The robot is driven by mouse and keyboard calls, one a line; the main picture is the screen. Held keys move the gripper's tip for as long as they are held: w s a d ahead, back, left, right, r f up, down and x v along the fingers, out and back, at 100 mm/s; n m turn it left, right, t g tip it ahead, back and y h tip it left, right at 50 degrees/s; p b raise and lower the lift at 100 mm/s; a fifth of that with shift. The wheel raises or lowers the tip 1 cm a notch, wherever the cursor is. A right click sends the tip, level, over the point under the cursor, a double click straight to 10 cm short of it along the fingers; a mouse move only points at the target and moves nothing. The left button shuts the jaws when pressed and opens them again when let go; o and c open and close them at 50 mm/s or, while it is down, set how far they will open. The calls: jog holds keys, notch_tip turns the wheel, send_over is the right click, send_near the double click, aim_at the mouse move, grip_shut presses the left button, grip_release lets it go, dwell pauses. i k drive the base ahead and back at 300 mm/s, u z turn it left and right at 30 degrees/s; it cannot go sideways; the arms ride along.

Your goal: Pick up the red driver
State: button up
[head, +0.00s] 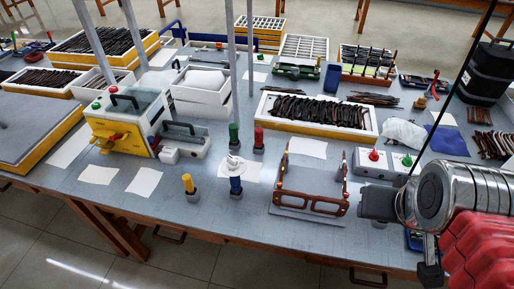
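The red driver (259,138) stands upright in a small dark holder on the grey table, a little right of the middle. A green driver (234,134) stands just left of it. A yellow driver (188,184) stands nearer the front, and a blue one (235,184) stands before a white object. My arm comes in at the right edge, with a silver wrist and a dark block at its end, my gripper (378,204). It is well to the right of the red driver and apart from it. Its fingers cannot be made out.
A grey plate with an eyeglass frame (312,202) lies between the red driver and my arm. Behind the driver is a tray of dark frames (372,123). A yellow-and-white machine (128,124) stands left. Thin vertical posts (231,75) rise behind the drivers.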

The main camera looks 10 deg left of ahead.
aim_at(259, 131)
jog(key=k, duration=1.1)
jog(key=u, duration=0.5)
jog(key=i, duration=0.95)
jog(key=u, duration=1.2)
jog(key=i, duration=1.05)
jog(key=u, duration=0.4)
